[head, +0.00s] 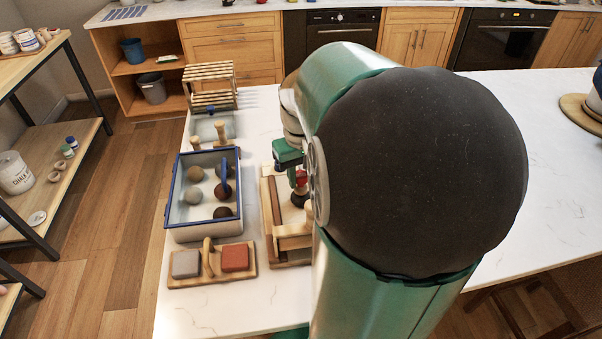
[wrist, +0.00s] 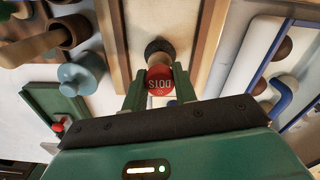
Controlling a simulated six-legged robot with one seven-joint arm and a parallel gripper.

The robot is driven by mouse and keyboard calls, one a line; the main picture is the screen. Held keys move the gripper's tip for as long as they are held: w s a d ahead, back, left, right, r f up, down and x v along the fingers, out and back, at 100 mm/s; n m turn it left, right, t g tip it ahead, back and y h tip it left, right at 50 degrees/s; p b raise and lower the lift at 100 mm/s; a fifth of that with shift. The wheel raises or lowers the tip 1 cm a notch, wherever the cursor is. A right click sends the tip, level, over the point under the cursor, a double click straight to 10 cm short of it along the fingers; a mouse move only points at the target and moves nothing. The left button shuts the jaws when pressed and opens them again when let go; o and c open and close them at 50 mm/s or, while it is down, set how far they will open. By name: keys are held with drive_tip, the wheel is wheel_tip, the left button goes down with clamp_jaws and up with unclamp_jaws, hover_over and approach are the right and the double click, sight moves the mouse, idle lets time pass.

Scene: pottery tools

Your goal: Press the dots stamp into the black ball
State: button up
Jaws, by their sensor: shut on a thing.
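The dots stamp (wrist: 159,80) has a red end lettered DOTS and a tan body. My gripper (wrist: 160,92) is shut on it, with a green finger on each side. The stamp's red part also shows in the head view (head: 301,177). A black ball (wrist: 159,46) lies just beyond the stamp's tan end in the wrist view. In the head view the black ball (head: 299,198) is directly below the stamp, on a wooden board (head: 270,222). Whether stamp and ball touch cannot be told. My arm hides much of the right side in the head view.
A blue-rimmed bin (head: 170,200) with several balls stands left of the board. A wooden caddy (head: 210,280) with a grey and a red block is in front of it. A slatted rack (head: 210,85) stands behind. Wooden and blue-grey knobs (wrist: 82,75) crowd the wrist view's left.

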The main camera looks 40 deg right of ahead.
drive_tip(key=shift+f, duration=0.55)
idle(0.5)
drive_tip(key=shift+r, duration=3.05)
drive_tip(key=shift+a, duration=0.1)
